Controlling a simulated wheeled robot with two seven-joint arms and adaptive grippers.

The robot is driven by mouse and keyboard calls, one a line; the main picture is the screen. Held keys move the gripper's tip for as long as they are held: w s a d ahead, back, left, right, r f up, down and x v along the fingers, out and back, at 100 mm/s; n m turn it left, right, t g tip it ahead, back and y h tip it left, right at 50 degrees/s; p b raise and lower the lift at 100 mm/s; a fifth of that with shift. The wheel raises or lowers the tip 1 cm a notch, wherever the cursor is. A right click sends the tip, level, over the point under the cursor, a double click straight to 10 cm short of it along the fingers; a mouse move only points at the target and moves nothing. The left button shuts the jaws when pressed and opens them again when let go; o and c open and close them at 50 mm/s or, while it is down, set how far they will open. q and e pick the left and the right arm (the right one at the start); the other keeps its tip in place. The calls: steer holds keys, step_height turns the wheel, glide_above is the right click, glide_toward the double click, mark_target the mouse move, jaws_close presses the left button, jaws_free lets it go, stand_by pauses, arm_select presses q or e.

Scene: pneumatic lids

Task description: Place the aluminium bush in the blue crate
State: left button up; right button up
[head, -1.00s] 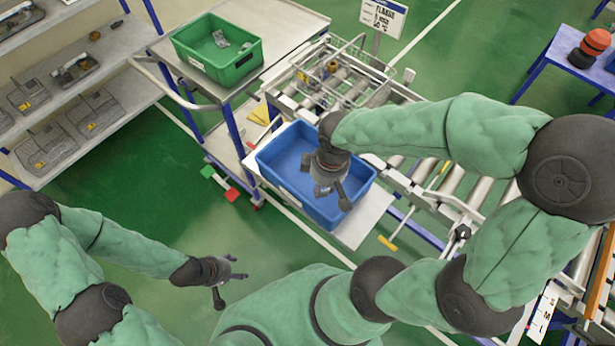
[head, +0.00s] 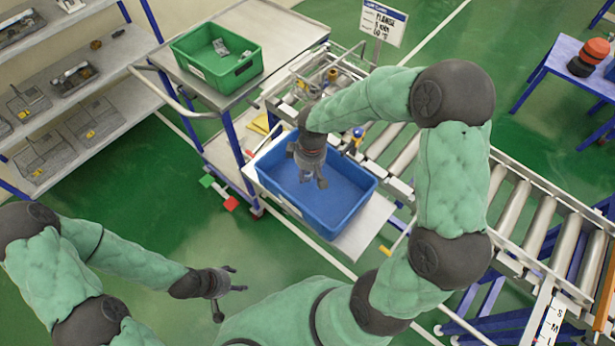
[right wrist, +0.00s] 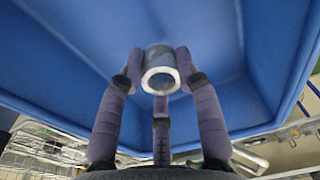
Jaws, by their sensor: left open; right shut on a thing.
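The blue crate (head: 345,205) stands on a pale shelf beside the conveyor in the head view. My right gripper (head: 308,180) points down over the crate's left part. In the right wrist view, my right gripper (right wrist: 158,75) is shut on the aluminium bush (right wrist: 160,72), a short silvery ring with its open end facing the camera. Blue crate walls and floor (right wrist: 60,75) lie around and beyond it. I cannot tell whether the bush touches the crate floor. In the head view the bush is hidden by the gripper. My left gripper (head: 238,280) is open and empty over the green floor, left of the crate.
A green crate (head: 217,55) with a few metal parts stands on the trolley behind. A wire basket (head: 330,75) and rollers (head: 510,220) lie behind and right of the blue crate. Shelves (head: 90,90) are at the far left. A sign (head: 382,22) stands behind.

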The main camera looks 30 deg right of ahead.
mark_target(307, 177)
steer(key=shift+w+f+b, duration=0.1)
steer(key=shift+f+b, duration=0.2)
steer(key=shift+f, duration=1.25)
steer(key=shift+f, duration=0.15)
steer(key=o, duration=1.1)
steer(key=shift+o, duration=0.2)
steer(key=shift+r, duration=0.3)
steer(key=r, duration=0.4)
steer(key=r+p, duration=0.1)
steer(key=r, duration=0.3)
steer(key=s+r+p, duration=0.1)
steer(key=r, duration=0.2)
steer(key=shift+d+r, duration=0.3)
steer(key=shift+r, duration=0.1)
